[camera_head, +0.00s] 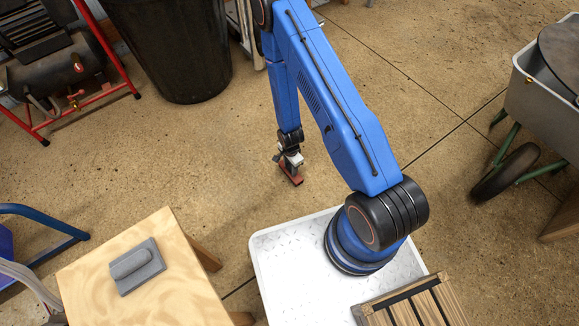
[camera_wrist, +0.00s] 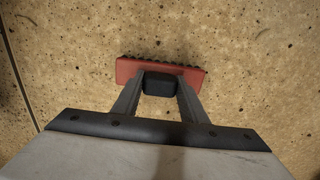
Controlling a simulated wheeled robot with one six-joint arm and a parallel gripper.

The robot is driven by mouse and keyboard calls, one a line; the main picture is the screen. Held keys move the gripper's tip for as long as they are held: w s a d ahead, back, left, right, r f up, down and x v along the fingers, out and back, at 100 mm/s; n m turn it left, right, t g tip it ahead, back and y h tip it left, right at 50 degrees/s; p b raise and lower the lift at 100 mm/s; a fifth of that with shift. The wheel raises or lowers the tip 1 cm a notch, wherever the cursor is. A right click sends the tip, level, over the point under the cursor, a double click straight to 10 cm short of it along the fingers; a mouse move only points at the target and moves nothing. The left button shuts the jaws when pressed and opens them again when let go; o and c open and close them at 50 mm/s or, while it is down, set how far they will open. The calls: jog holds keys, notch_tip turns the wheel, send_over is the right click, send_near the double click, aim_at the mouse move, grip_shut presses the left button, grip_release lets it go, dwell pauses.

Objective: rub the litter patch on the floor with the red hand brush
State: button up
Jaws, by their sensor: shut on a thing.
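The red hand brush (camera_head: 291,175) is at the end of my blue arm, low over or on the floor; I cannot tell whether its bristles touch. In the wrist view the brush (camera_wrist: 190,75) lies crosswise, with dark bristles along its far edge. My gripper (camera_head: 290,160) is shut on the brush's dark grip block, which shows between the fingers in the wrist view (camera_wrist: 158,84). The concrete floor around the brush shows scattered small dark specks, but I cannot make out a clear outline of the litter patch.
A black bin (camera_head: 172,50) and a red-framed machine (camera_head: 60,62) stand at the back left. A wheelbarrow (camera_head: 540,100) is at right. Floor right of the brush is open.

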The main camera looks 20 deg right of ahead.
jog(key=shift+f, duration=0.3)
dwell(0.7)
